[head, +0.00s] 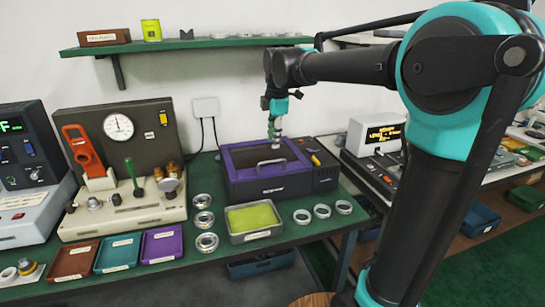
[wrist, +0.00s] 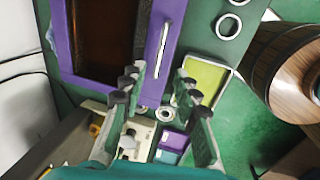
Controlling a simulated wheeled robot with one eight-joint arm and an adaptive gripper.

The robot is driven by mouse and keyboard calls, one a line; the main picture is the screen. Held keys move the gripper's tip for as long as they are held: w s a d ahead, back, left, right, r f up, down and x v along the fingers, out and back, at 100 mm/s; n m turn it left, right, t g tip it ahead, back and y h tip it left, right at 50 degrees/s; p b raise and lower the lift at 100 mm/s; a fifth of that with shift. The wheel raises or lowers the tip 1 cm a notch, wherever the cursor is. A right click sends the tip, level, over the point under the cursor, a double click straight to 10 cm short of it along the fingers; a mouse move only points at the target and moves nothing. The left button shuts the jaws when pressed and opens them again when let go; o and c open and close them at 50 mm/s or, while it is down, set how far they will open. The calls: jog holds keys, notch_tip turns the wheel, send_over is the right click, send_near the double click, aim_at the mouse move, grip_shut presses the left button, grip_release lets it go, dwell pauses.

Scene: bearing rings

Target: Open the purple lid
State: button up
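The purple lid (head: 268,172) has a dark window and lies flat on top of the dark purple box (head: 285,190) in the head view. A pale bar handle (head: 271,162) sits along its front side. In the wrist view, the lid (wrist: 150,35) fills the upper left, with its handle (wrist: 163,48) near its right edge. My gripper (head: 275,142) is above the lid, near the handle. In the wrist view my gripper (wrist: 158,78) has its fingers apart with nothing between them. The fingers appear clear of the handle.
A tray with a yellow-green inside (head: 253,234) stands in front of the box. Metal rings (head: 322,211) lie on both sides of it. A gauge station (head: 118,128) stands at left, and a shelf (head: 190,43) hangs above. A wooden barrel (wrist: 275,65) stands beside the table.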

aim_at(273, 162)
jog(key=f, duration=0.2)
jog(key=w+f, duration=0.1)
jog(key=f, duration=0.5)
jog(key=shift+w+a, duration=0.25)
jog(key=shift+c, duration=0.6)
grip_shut()
